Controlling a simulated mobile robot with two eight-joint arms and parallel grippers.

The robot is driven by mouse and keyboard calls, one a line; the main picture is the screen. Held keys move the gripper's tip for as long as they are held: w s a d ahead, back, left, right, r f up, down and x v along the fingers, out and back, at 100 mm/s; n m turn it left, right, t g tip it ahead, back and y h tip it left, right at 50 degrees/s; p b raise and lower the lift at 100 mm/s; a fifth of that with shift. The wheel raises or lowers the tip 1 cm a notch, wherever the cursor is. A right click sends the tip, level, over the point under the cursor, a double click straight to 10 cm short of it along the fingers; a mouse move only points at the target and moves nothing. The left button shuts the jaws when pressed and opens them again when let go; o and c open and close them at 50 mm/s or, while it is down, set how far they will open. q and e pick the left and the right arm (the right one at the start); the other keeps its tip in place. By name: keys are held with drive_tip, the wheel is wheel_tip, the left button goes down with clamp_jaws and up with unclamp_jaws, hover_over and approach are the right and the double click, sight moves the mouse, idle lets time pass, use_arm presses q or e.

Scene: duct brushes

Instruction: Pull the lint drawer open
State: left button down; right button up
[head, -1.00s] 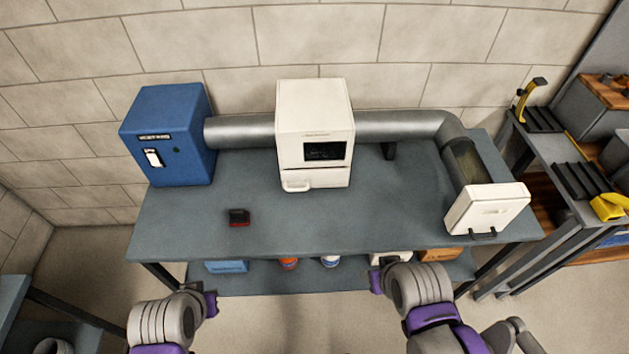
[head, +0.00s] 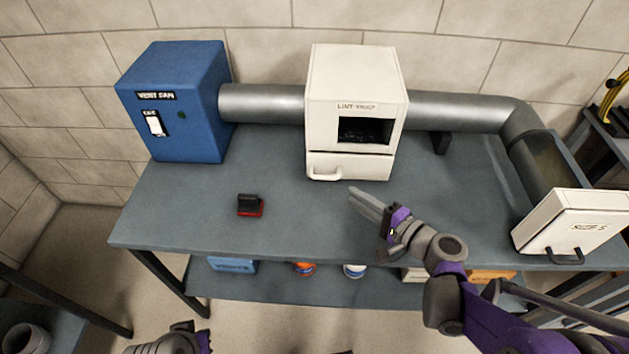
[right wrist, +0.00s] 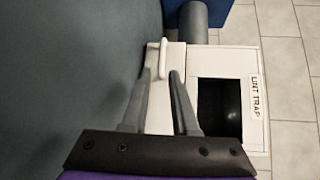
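The white lint trap box (head: 352,85) stands on the bench with a dark window in its front. Its lint drawer (head: 365,168) is the lower front panel and looks shut. The drawer's white handle (head: 323,176) is at the panel's left. My right gripper (head: 357,198) is in front of the drawer, right of the handle and apart from it. In the right wrist view its two fingers (right wrist: 160,76) are spread and empty, and the handle (right wrist: 152,57) lies beyond their tips. My left gripper (head: 204,339) is at the bottom edge, mostly cut off; its fingers are hidden.
A blue vent fan box (head: 178,105) stands at the left, joined by a grey duct (head: 262,103). A dark and red block (head: 250,206) lies on the bench (head: 180,215). A white hatch with a black handle (head: 572,225) is at the right. The bench's front middle is clear.

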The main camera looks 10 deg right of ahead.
sight(327, 176)
drive_tip(key=shift+w, duration=0.35)
drive_tip(key=b+x, duration=0.1)
drive_tip(key=x, duration=0.9)
drive_tip(key=shift+a+r, duration=0.15)
clamp_jaws()
idle(0.9)
